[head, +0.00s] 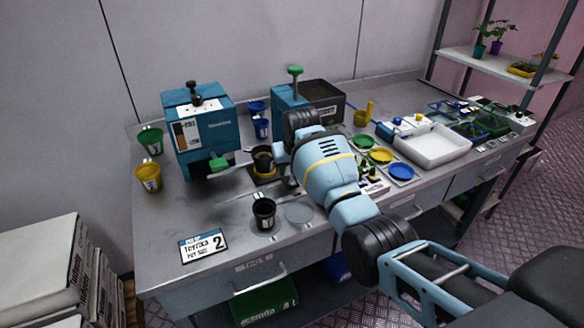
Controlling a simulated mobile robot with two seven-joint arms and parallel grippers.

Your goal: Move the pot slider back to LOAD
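A dark pot (263,158) stands on a yellow holder (262,177) in the middle of the bench, right of a blue machine (222,138). This holder looks like the pot slider, but I cannot read a LOAD mark. A green handle (219,164) sticks out low on the machine's front. My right arm reaches in from the right, and my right gripper (287,171) is close to the right side of the pot and holder. The arm hides most of the gripper; I cannot tell whether it touches them or is open. My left gripper is out of view.
A black pot (264,213), a clear saucer (299,212) and a label card (204,245) lie near the front. Green (151,140) and yellow (149,177) pots stand left. A soil bin (332,99) is behind; coloured saucers and a white tray (432,146) are right.

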